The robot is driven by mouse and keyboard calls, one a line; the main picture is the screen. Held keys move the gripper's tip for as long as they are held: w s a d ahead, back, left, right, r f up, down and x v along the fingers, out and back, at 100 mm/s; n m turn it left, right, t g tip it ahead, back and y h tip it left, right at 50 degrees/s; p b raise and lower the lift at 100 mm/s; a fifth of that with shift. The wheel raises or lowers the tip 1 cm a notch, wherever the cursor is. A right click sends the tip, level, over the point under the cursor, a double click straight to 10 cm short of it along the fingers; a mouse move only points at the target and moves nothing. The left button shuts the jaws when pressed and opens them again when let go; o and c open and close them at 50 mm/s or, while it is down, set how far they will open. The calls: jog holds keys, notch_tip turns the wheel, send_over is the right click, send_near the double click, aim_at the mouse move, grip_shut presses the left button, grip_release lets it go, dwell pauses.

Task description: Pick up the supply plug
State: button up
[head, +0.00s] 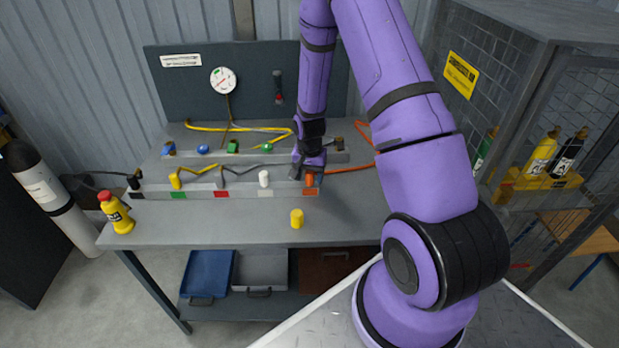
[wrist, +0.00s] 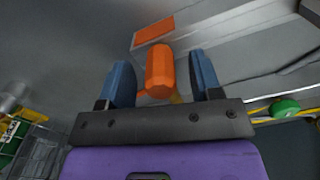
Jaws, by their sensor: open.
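An orange plug (head: 310,179) stands at the right end of the bench's front rail. In the wrist view, the orange plug (wrist: 160,72) is between the two blue fingers of my gripper (wrist: 160,68). The fingers are apart, with a visible gap on each side of the plug. In the head view, my gripper (head: 309,160) is just above and behind the plug, its fingers mostly hidden. No label shows which plug is the supply plug. Other plugs on the rail are white (head: 264,179), yellow (head: 174,180) and black (head: 133,183).
Cables and small coloured fittings lie behind the rail. A mesh cage (head: 545,100) stands at the right.

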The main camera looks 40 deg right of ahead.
jog(key=shift+f, duration=0.7)
jog(key=c, duration=1)
jog(key=shift+w+r, duration=0.1)
